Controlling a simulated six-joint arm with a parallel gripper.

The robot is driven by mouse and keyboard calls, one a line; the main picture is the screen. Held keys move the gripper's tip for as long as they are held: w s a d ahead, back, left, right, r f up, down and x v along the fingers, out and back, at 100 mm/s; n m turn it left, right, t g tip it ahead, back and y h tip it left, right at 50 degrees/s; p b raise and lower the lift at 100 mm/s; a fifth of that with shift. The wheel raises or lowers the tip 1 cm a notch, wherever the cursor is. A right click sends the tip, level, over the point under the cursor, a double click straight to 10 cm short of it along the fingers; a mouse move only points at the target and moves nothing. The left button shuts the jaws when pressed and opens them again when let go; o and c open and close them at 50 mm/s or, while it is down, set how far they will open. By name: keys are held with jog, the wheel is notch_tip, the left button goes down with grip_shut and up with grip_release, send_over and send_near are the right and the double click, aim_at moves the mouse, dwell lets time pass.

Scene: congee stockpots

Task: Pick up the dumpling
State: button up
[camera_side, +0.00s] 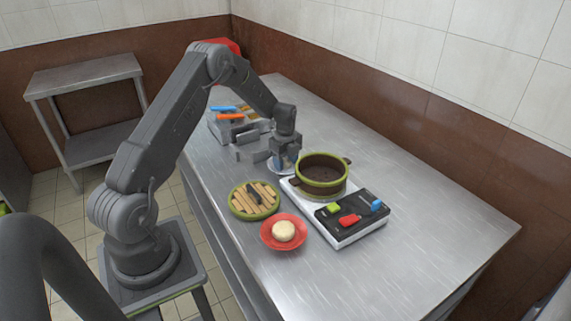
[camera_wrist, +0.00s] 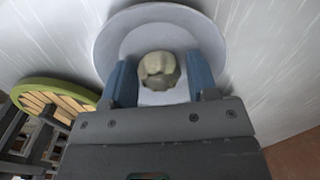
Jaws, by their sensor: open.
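The dumpling (camera_wrist: 158,70) is a pale, rounded, pleated piece lying in a white bowl (camera_wrist: 160,22) in the wrist view. My gripper (camera_wrist: 162,78) is open, with its two blue fingers on either side of the dumpling. A small gap shows on each side, and the dumpling is not held. In the side view my gripper (camera_side: 284,166) points down at the bowl, left of the green-rimmed pot. The dumpling is hidden there behind my gripper.
A brown pot (camera_side: 322,182) with a green rim stands on a cooker (camera_side: 352,229) close by on the right. The table's right side (camera_side: 440,220) is clear.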

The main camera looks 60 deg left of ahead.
jog(key=c, duration=0.7)
jog(key=shift+o, duration=0.2)
jog(key=shift+r, duration=0.1)
